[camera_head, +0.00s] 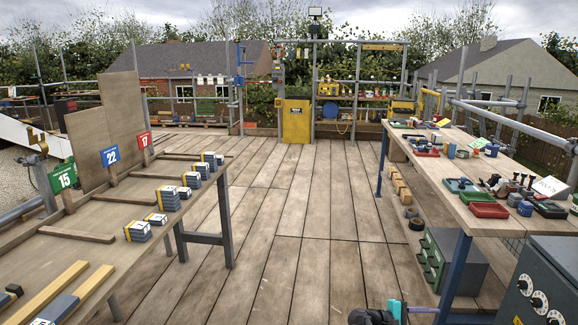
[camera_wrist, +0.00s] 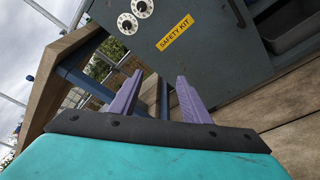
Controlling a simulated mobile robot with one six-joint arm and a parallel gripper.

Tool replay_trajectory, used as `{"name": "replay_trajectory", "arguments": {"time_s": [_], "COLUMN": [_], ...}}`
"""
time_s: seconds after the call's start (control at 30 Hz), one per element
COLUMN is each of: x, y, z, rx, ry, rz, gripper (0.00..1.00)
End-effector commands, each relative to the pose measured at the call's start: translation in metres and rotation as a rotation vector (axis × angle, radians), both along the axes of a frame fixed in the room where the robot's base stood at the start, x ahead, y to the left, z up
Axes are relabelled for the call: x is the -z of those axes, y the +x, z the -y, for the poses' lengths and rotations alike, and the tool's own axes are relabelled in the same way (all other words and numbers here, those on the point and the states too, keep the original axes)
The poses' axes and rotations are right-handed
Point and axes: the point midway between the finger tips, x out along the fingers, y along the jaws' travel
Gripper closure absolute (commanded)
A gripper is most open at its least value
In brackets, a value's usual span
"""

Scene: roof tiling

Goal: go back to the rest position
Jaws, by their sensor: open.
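My gripper (camera_wrist: 158,95) shows in the wrist view with its two purple fingers apart and nothing between them. Behind the fingers are its dark mounting plate and teal body. In the head view my gripper (camera_head: 404,311) is at the bottom edge, right of centre, low beside the right-hand workbench; only part of it shows. A grey cabinet (camera_wrist: 205,70) with a yellow "SAFETY KIT" label and dials stands beyond the fingers in the wrist view. It also shows at the bottom right of the head view (camera_head: 545,283). I cannot tell the exact gap between gripper and cabinet.
A left table (camera_head: 110,255) holds several stacks of grey tiles (camera_head: 168,198), battens and numbered signs (camera_head: 62,177). A right workbench (camera_head: 445,175) carries trays and tools, with a green drawer box (camera_head: 455,265) below. The plank floor (camera_head: 300,230) between them is clear.

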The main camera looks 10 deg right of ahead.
Motion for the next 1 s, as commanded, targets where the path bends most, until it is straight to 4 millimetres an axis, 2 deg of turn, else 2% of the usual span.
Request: {"name": "replay_trajectory", "arguments": {"time_s": [0.03, 0.27, 0.5, 0.8, 1.0], "x": [0.007, 0.073, 0.131, 0.178, 0.196], "y": [-0.007, -0.045, -0.105, -0.186, -0.236], "z": [-0.017, -0.091, -0.166, -0.253, -0.306], "rx": [-0.009, -0.004, 0.054, 0.191, 0.317], "ry": [0.039, 0.249, 0.475, 0.729, 0.879], "rz": [-0.011, -0.038, -0.055, -0.057, -0.038], "gripper": [0.57, 0.57, 0.57, 0.57, 0.57]}}
